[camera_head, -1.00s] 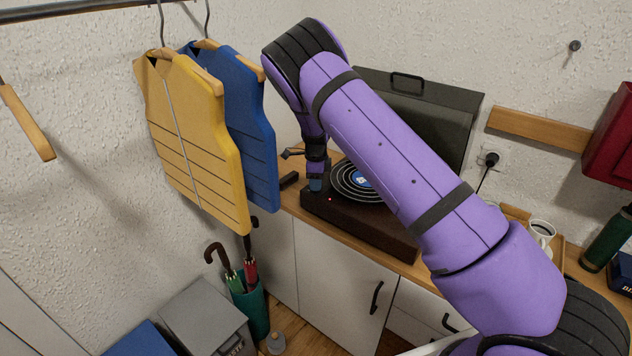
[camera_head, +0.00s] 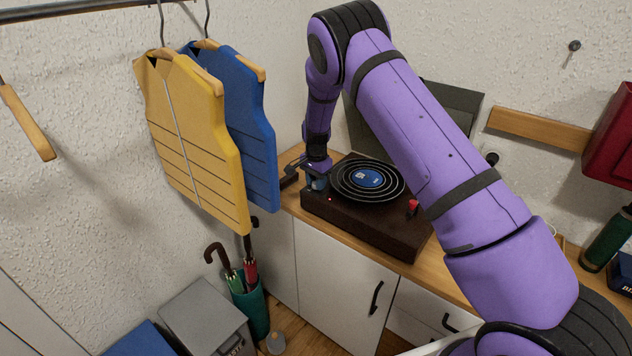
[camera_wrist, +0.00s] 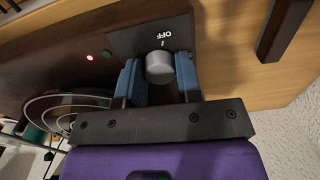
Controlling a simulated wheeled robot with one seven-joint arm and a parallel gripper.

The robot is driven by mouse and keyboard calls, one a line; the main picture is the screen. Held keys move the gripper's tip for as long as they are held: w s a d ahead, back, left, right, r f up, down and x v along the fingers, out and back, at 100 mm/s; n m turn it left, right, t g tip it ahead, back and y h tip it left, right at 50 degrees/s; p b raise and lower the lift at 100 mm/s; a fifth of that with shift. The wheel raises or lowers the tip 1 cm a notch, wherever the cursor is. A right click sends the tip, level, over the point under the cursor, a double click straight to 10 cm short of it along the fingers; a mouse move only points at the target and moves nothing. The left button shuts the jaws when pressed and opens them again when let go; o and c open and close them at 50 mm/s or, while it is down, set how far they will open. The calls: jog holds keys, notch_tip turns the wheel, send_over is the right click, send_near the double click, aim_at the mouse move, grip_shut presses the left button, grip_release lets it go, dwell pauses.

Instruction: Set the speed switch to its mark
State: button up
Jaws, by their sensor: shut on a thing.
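The record player (camera_head: 375,233) stands on the wooden cabinet top, with a record (camera_head: 368,180) on its platter. In the wrist view, a round grey knob (camera_wrist: 159,67) sits on a dark plate (camera_wrist: 130,42) marked OFF, which reads upside down, with a short tick near the knob. I take this knob to be the speed switch. My gripper (camera_wrist: 159,78) has its blue fingers on both sides of the knob and is shut on it. In the head view my gripper (camera_head: 316,181) is at the player's left front corner and hides the knob. Any other marks around the knob are hidden.
A red lit lamp (camera_wrist: 89,58) and a green button (camera_wrist: 107,54) are beside the plate. The player's open lid (camera_head: 450,112) stands behind. A small red part (camera_head: 413,207) is at its right. Yellow (camera_head: 190,140) and blue (camera_head: 255,135) vests hang close at left.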

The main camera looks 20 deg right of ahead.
jog(key=n, duration=0.7)
jog(key=shift+d, duration=0.1)
jog(key=n, duration=0.7)
dwell(0.6)
jog(key=o, duration=0.9)
jog(key=shift+o, duration=0.2)
notch_tip(320, 180, up, 11)
jog(key=shift+f, duration=0.15)
